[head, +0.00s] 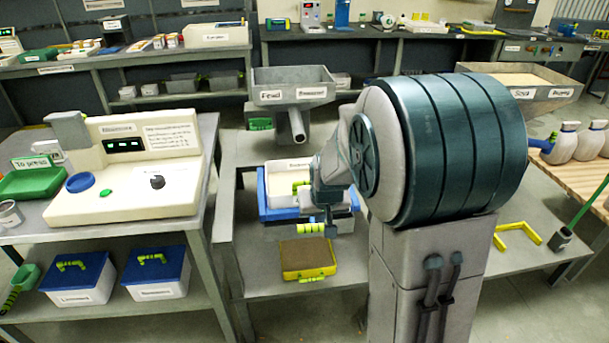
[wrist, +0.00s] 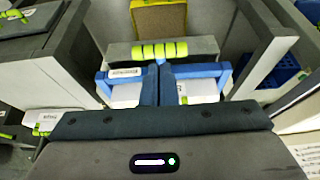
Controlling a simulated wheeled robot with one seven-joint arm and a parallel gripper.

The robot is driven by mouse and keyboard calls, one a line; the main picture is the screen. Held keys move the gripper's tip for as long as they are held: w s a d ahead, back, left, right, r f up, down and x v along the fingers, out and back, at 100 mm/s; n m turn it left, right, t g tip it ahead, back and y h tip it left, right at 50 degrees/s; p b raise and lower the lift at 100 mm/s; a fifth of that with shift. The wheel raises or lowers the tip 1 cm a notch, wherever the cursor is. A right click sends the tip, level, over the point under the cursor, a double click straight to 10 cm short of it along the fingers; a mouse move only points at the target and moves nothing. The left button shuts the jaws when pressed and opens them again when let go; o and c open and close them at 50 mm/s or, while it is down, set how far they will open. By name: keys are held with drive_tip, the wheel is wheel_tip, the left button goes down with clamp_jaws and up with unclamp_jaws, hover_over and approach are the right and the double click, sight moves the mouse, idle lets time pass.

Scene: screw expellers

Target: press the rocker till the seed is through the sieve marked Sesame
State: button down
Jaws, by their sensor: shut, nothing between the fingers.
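My gripper (wrist: 160,64) is shut and empty, its fingertips at the lime ribbed bar (wrist: 176,50) of a grey rocker; I cannot tell whether they touch. In the head view my gripper (head: 328,226) points down beside the same lime bar (head: 310,228). Behind the bar is a blue tray (head: 263,200) with a white bin (head: 279,180); the wrist view shows blue and white parts (wrist: 196,88) on both sides of my fingers. A label there is too small to read. A yellow-framed box with a brown top (head: 309,255) lies in front. No sieve marking reads as Sesame.
A cream control machine (head: 140,160) is on the left bench, with blue-lidded boxes (head: 80,272) below. A yellow frame (head: 517,235) lies to the right. My arm hides part of the bench.

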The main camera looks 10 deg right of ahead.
sight(310, 225)
drive_tip(key=shift+w, duration=0.1)
drive_tip(key=r+b, duration=0.1)
drive_tip(key=w+r+b, duration=0.1)
drive_tip(key=r, duration=0.1)
drive_tip(key=w+a+r+b, duration=0.1)
drive_tip(key=r, duration=0.1)
drive_tip(key=shift+a+r, duration=0.1)
drive_tip(key=x, duration=0.4)
drive_tip(key=b+x, duration=0.1)
drive_tip(key=x, duration=0.4)
drive_tip(key=s+b+x, duration=0.1)
drive_tip(key=x, duration=0.4)
drive_tip(key=shift+s+f, duration=0.1)
drive_tip(key=shift+f, duration=0.1)
drive_tip(key=shift+f, duration=0.1)
